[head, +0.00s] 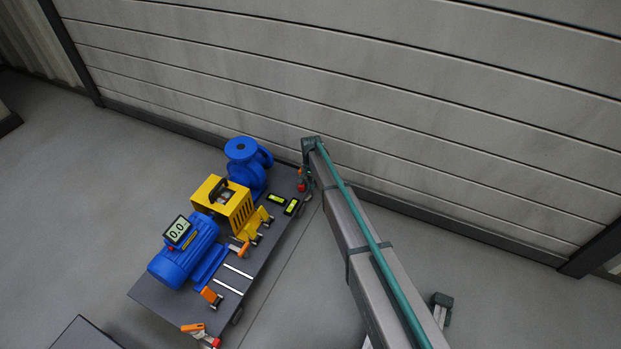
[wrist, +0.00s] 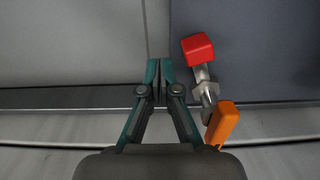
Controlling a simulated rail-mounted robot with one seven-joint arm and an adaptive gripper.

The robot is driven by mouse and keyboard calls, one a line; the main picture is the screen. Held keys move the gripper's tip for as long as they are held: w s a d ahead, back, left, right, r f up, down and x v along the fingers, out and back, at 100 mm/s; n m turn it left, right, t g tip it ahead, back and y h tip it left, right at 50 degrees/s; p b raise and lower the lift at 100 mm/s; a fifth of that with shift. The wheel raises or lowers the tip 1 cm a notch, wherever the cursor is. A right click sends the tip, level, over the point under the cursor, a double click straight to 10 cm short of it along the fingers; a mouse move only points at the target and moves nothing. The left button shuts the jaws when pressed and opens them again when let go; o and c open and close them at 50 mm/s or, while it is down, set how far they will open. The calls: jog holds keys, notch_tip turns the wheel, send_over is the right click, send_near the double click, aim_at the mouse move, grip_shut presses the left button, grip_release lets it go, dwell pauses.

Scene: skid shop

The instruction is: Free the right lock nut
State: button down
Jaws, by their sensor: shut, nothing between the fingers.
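In the wrist view a jacking bolt with a red square head (wrist: 198,48) lies at the edge of the dark skid. A metal lock nut (wrist: 209,90) sits on its shank, with an orange tab (wrist: 222,123) below it. I cannot tell from the picture whether the nut is tight. My gripper (wrist: 159,67) is shut and empty, to the left of the bolt and apart from it in the picture. In the head view the arm's end is at the skid's far right corner, beside a small red part (head: 301,187); the fingers are too small to make out there.
The grey wall (head: 400,110) is close behind.

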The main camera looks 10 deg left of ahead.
jog(key=shift+d, duration=0.25)
jog(key=shift+d+r+p, duration=0.1)
jog(key=shift+d+p, duration=0.3)
jog(key=shift+d, duration=0.05)
notch_tip(320, 180, up, 7)
jog(key=p, duration=0.4)
dwell(0.3)
